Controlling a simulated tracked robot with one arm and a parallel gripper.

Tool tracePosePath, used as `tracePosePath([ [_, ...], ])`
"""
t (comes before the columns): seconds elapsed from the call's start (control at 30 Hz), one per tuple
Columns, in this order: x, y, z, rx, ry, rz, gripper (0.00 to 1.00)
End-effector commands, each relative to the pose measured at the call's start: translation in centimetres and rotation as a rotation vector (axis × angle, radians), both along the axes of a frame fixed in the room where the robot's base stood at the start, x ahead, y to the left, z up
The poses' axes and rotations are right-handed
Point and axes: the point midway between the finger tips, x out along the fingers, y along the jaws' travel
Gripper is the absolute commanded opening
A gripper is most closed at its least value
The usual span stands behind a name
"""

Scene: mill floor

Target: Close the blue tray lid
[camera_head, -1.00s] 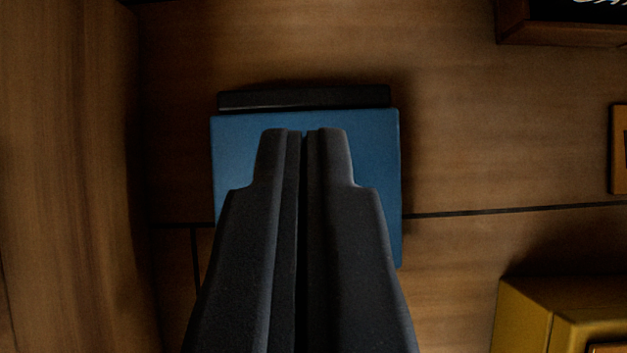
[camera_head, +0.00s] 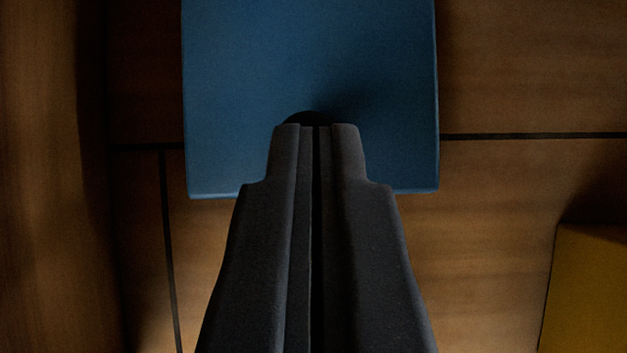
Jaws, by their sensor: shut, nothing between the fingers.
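The blue tray lid (camera_head: 310,60) fills the upper middle of the view as a flat, plain blue panel. Its near edge shows on both sides of my gripper, and its far edge is cut off by the top of the frame. My gripper (camera_head: 316,126) is shut and empty, with its fingertips over the nearer half of the lid. A dark rounded patch, which looks like shadow, lies right at the tips. I cannot tell whether the tips touch the lid. My fingers hide the middle of the near edge, and the tray body under the lid is not visible.
Brown wooden planks (camera_head: 500,220) with dark seams surround the lid. A yellow box (camera_head: 590,290) stands at the lower right, partly cut off. A wooden upright surface (camera_head: 45,180) runs along the left edge. The wood between lid and yellow box is clear.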

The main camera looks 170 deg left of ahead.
Motion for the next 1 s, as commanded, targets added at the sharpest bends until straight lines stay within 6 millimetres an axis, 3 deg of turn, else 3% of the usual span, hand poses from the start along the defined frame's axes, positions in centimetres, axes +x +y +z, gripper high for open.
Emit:
tracePosePath([
  [0.57,-0.1,-0.1,0.2,0.0,0.0,-0.001,0.0],
  [1.0,-3.4,0.0,5.0,0.001,-0.003,0.0,0.0],
])
